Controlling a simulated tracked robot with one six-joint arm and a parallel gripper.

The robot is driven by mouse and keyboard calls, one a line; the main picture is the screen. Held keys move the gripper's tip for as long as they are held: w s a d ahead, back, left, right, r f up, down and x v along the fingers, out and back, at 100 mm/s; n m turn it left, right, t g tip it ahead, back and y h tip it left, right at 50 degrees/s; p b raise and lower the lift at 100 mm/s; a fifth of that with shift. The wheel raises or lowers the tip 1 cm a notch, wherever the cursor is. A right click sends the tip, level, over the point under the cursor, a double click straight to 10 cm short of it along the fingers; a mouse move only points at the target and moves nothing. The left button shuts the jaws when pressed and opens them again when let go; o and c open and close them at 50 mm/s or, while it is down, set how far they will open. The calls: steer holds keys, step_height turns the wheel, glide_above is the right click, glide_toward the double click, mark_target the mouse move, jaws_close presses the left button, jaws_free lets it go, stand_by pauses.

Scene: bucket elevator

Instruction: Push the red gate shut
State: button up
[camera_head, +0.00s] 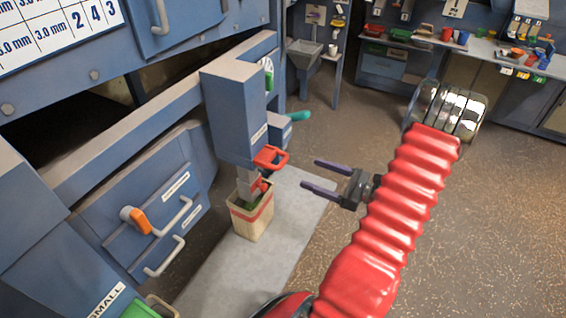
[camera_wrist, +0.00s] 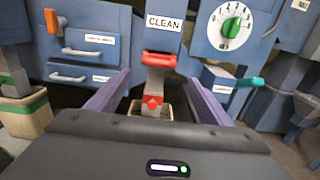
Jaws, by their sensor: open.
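The red gate (camera_head: 271,157) shows as a red handle sticking out from the bottom of a blue column, above a pale chute. In the wrist view the red gate handle (camera_wrist: 159,60) lies ahead, between and just beyond my fingertips, below a CLEAN label. My gripper (camera_head: 311,174) is open and empty, its two purple fingers pointing toward the gate with a short gap of air between. It also shows in the wrist view (camera_wrist: 158,80). A tan bin with a red stripe (camera_head: 251,216) stands under the chute. The handle hides the gate's slot.
A blue drawer panel with an orange knob (camera_head: 137,220) and pale handles is at the left. A teal lever (camera_head: 298,117) sticks out behind the column. A dial (camera_wrist: 231,27) is at the upper right. Floor to the right is clear; benches stand at the back.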

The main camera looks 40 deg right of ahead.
mark_target(284, 159)
steer(key=x, duration=1.2)
steer(key=shift+c, duration=0.7)
steer(key=shift+d, duration=0.15)
steer(key=c, duration=1.1)
steer(key=shift+d, duration=0.1)
